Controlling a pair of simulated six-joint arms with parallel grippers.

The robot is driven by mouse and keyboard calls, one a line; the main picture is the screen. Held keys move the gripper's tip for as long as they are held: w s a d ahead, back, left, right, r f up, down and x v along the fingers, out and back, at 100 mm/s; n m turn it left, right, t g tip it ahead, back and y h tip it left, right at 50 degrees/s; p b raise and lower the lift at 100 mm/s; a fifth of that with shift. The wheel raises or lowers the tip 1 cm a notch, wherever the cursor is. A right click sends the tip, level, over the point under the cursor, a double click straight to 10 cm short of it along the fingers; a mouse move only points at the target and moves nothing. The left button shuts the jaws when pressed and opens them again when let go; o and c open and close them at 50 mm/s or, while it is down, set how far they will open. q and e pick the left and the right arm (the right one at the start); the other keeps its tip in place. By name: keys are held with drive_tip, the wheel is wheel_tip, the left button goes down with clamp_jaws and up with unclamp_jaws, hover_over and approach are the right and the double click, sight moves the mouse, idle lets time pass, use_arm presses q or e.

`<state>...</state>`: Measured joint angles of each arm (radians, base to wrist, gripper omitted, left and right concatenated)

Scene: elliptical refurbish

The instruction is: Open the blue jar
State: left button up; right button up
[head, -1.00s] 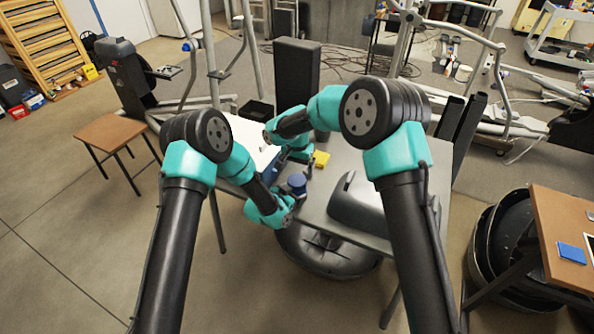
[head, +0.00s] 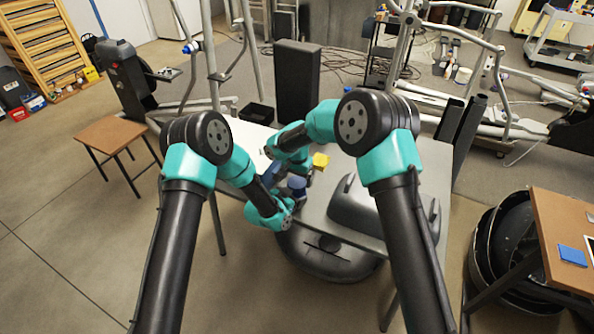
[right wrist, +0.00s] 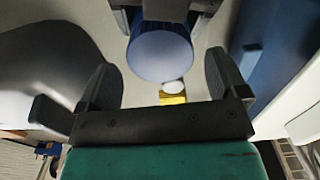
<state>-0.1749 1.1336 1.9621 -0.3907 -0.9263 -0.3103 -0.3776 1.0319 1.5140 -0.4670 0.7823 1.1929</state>
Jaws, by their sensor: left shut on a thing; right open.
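The blue jar (head: 297,184) is near the front edge of the grey table, held by my left gripper (head: 289,201), which is shut on it. In the right wrist view the jar's round blue top (right wrist: 160,54) faces the camera, and dark parts of the left gripper show behind it at the top. My right gripper (right wrist: 162,68) is open, with one finger on each side of the jar top and visible gaps between. In the head view the right gripper is close above and behind the jar, its fingers mostly hidden.
A yellow block (head: 320,161) lies behind the jar; a white round thing (right wrist: 173,87) shows by it in the right wrist view. A dark grey curved housing (head: 358,208) stands on the table (head: 425,160) to the right. A blue object (right wrist: 285,45) is close on the right.

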drive_tip(key=shift+f, duration=1.4)
drive_tip(key=c, duration=0.9)
drive_tip(key=shift+n, duration=1.7)
drive_tip(key=o, duration=1)
drive_tip(key=shift+r, duration=0.15)
drive_tip(key=shift+r, duration=2.15)
